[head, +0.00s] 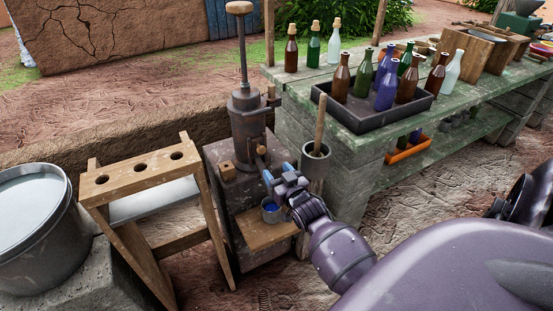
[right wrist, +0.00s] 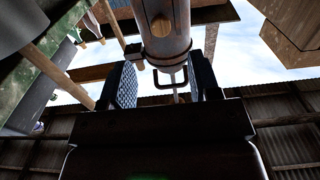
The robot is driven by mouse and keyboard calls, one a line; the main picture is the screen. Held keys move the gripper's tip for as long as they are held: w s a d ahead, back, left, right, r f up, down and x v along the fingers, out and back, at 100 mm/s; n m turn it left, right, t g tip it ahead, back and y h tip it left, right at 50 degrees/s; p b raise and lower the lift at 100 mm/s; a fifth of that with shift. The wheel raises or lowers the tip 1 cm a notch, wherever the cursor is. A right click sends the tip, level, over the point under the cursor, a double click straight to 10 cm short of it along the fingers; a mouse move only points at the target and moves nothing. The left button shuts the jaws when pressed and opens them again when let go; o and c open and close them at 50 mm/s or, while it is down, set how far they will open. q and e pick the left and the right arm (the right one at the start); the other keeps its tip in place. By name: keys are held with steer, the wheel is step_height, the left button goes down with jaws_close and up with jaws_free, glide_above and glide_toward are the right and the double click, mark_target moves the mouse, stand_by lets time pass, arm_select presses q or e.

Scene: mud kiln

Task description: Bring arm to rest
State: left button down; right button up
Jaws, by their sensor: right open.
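My right arm reaches in from the lower right. My left gripper is not in view.
A wooden rack with holes (head: 140,170) and a big metal tub (head: 35,225) stand left. A grey pot with a stick (head: 316,160) is close right of the gripper. The green bench (head: 290,85) bears a dark tray (head: 360,122) of bottles.

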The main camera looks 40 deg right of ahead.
stand_by(0.5)
steer(key=s+a+n+g+y+p, duration=0.3)
steer(key=s+a+n, duration=0.1)
steer(key=s+a, duration=0.6)
arm_select(q)
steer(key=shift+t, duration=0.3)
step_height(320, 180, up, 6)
steer(key=p, duration=0.3)
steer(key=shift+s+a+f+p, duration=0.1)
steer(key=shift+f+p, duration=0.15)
steer(key=shift+p, duration=0.05)
arm_select(e)
steer(key=s+a+f+g, duration=0.1)
steer(key=s+a, duration=0.1)
steer(key=s, duration=0.7)
steer(key=s+a+f+g+y, duration=0.1)
steer(key=s+a+f+g, duration=0.1)
steer(key=s, duration=0.8)
steer(key=shift+a, duration=0.1)
